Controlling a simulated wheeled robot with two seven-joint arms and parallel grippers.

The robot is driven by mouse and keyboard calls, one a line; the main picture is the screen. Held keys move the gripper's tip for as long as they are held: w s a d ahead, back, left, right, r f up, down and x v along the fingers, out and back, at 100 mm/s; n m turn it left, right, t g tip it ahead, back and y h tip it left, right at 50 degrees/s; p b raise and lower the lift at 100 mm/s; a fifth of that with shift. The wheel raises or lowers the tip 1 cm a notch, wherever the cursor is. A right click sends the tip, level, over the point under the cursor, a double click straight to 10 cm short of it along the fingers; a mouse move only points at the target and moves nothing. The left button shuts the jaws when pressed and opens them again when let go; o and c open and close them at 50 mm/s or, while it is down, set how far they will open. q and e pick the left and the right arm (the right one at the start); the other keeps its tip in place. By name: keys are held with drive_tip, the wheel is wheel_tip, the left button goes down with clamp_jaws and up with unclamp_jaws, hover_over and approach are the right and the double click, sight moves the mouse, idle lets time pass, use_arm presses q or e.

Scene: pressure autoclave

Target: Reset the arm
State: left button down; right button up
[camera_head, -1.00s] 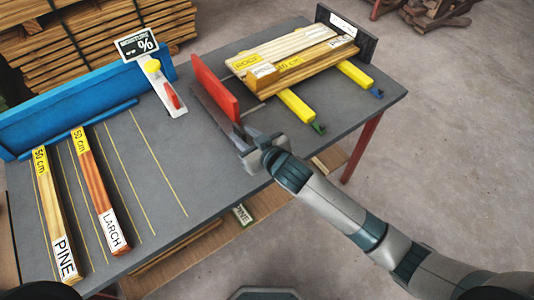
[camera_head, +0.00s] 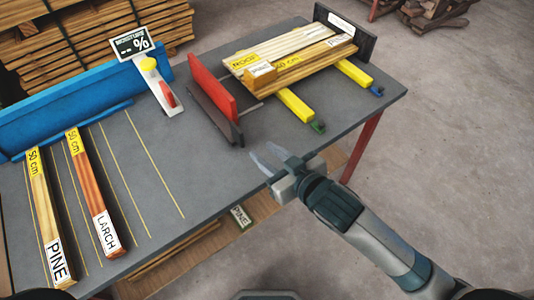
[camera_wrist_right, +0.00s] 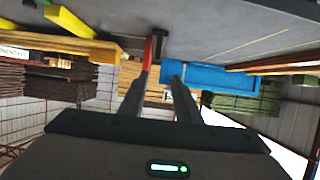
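My right gripper (camera_head: 264,160) is over the near edge of the grey table (camera_head: 190,190), its arm coming in from the lower right. Its two fingers are parted with nothing between them; the gap also shows in the right wrist view (camera_wrist_right: 157,95). It is apart from the red plate (camera_head: 213,84) of the press-like fixture, which stands beyond it on the table. My left gripper is not in view.
Boards (camera_head: 290,55) rest across yellow bars (camera_head: 295,107) at the table's right end. Pine (camera_head: 46,215) and larch (camera_head: 92,190) strips lie at left by a blue fence (camera_head: 60,110). A meter (camera_head: 165,90) stands at the back. Floor is clear at right.

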drive_tip(key=shift+d, duration=0.1)
idle(0.5)
drive_tip(key=s+d+f+m+g+h, duration=0.35)
drive_tip(key=s+d+f, duration=0.45)
drive_tip(key=s+d, duration=0.35)
drive_tip(key=s+d+f+m+g+h, duration=0.2)
drive_tip(key=s+d+f+g+h, duration=0.2)
drive_tip(key=s+d+f, duration=0.65)
drive_tip(key=s+f+g, duration=0.1)
drive_tip(key=s+f, duration=0.2)
drive_tip(key=f, duration=2.5)
drive_tip(key=s+d+f, duration=0.1)
drive_tip(key=s+f, duration=0.7)
drive_tip(key=s+d+f+g, duration=0.1)
drive_tip(key=s+d+f, duration=0.1)
drive_tip(key=s+f, duration=0.6)
drive_tip(key=shift+s+d+f+n, duration=0.25)
drive_tip(key=shift+s+n, duration=0.1)
drive_tip(key=shift+s, duration=0.45)
drive_tip(key=shift+r+g+h, duration=0.1)
drive_tip(key=shift+g+h, duration=0.15)
